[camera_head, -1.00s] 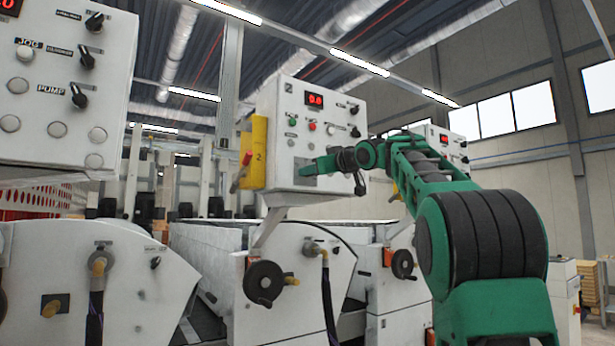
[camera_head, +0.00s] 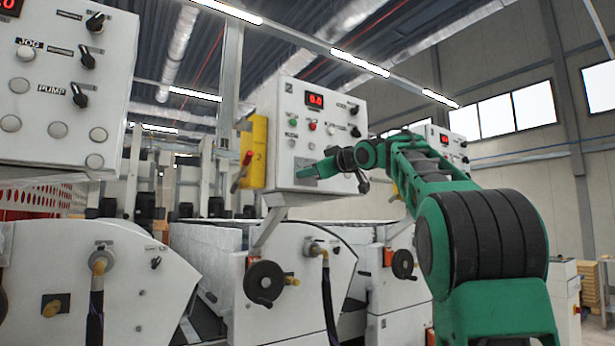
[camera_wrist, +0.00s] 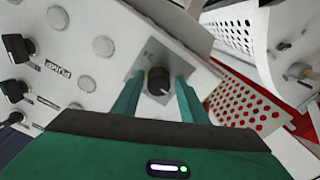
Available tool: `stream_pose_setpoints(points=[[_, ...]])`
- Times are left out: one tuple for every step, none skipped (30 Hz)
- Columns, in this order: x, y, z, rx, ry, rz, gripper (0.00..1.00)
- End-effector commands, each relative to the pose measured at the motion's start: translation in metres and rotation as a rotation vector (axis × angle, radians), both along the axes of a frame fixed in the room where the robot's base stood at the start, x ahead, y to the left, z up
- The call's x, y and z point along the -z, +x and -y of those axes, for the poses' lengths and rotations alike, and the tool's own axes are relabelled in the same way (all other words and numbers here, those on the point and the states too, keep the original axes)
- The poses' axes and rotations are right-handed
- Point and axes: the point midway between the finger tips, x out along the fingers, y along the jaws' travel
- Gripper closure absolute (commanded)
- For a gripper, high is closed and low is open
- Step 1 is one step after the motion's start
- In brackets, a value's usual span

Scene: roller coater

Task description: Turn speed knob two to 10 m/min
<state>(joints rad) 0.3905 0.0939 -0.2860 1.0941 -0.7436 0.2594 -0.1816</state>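The speed knob (camera_wrist: 159,81) is a round black knob with a light pointer mark, on a square grey plate (camera_wrist: 147,61) on a white panel. In the wrist view my gripper (camera_wrist: 159,88) is open, one green finger on each side of the knob, with visible gaps. I cannot tell whether the fingertips reach past its face. The panel's red display (camera_head: 314,99) reads 0.0.
Other black switches (camera_wrist: 17,46) and round buttons (camera_wrist: 57,17) sit on the same panel. The yellow box (camera_head: 255,152) with a red handle is on the panel's left side. A handwheel (camera_head: 264,283) is below. Another panel (camera_head: 60,85) stands at left.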

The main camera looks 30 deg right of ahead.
Motion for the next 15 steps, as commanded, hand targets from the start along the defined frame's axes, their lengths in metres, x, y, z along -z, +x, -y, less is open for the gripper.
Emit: stream_pose_setpoints(points=[[0.000,0.000,0.000,0.001,0.000,0.000,0.56],[0.000,0.000,0.000,0.001,0.000,0.000,0.56],[0.000,0.000,0.001,0.001,0.000,0.000,0.56],[0.000,0.000,0.001,0.002,0.000,0.000,0.56],[0.000,0.000,0.001,0.002,0.001,0.000,0.56],[0.000,0.000,0.001,0.002,0.001,0.000,0.56],[0.000,0.000,0.001,0.003,0.001,-0.001,0.56],[0.000,0.000,0.001,0.004,0.001,-0.001,0.56],[0.000,-0.001,0.002,0.004,0.001,-0.001,0.56],[0.000,-0.002,0.002,0.004,0.001,-0.001,0.56],[0.000,-0.003,0.002,0.004,0.001,-0.001,0.56],[-0.001,-0.006,0.002,0.004,0.000,0.001,0.56],[-0.001,-0.009,0.002,0.004,0.000,0.001,0.56],[-0.001,-0.013,0.002,0.004,0.000,0.001,0.56],[-0.001,-0.019,0.002,0.004,0.001,0.001,0.56]])
